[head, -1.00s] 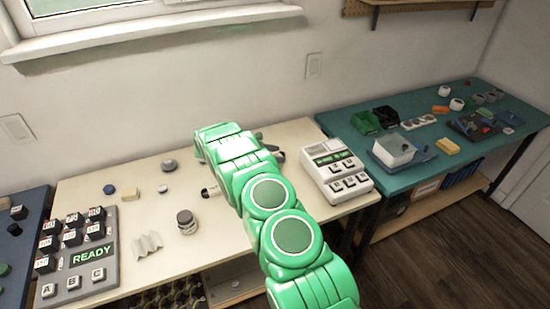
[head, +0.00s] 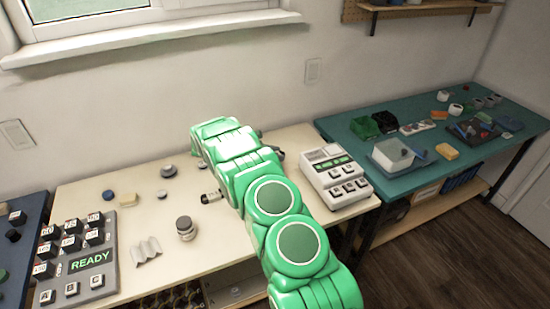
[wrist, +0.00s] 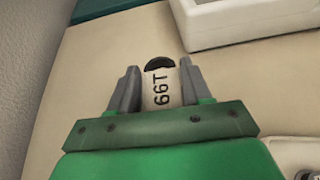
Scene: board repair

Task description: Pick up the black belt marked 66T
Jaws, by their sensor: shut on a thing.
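The 66T belt (wrist: 161,88) shows in the wrist view between the fingers of my gripper (wrist: 158,84). A cream face with black "66T" lettering, turned sideways, is towards me, with a dark curved top edge above it. The grey fingers are shut on it, one on each side. The rest of the belt is hidden. In the head view my green arm reaches over the cream table and hides the belt and most of my gripper.
A white keypad device (head: 332,176) stands right of my arm on the cream table (head: 130,236). Left are a jar (head: 186,228), a small dark-ended cylinder (head: 211,197) and a grey READY panel (head: 103,278). A teal table (head: 410,180) with bins stands at the right.

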